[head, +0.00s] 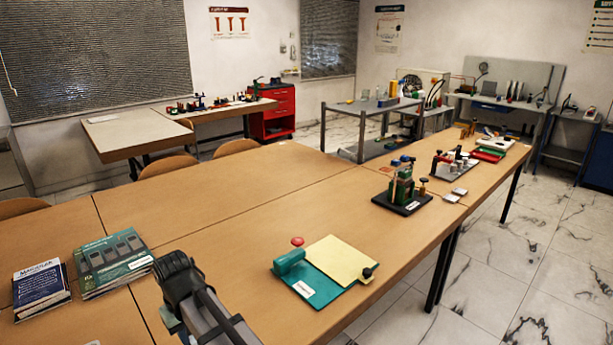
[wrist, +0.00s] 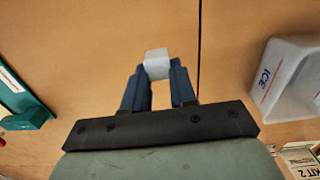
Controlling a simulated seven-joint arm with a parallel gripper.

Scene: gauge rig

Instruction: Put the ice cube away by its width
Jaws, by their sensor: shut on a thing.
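The ice cube is a small pale, whitish block (wrist: 157,57) in the wrist view. My gripper (wrist: 157,72) is shut on it, with a blue finger on each side, and holds it over the bare tabletop. In the head view my gripper (head: 174,268) is at the bottom, between the books and the green board; the cube cannot be made out there. A white bin marked ICE (wrist: 296,72) is at the right of the wrist view, apart from the cube. I cannot make this bin out in the head view.
A green board with a yellow sheet (head: 335,262) lies right of my gripper; a green edge (wrist: 22,100) shows in the wrist view. Books (head: 110,262) lie at left. A green device on a black base (head: 403,195) stands farther back. The middle tabletop (head: 230,215) is clear.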

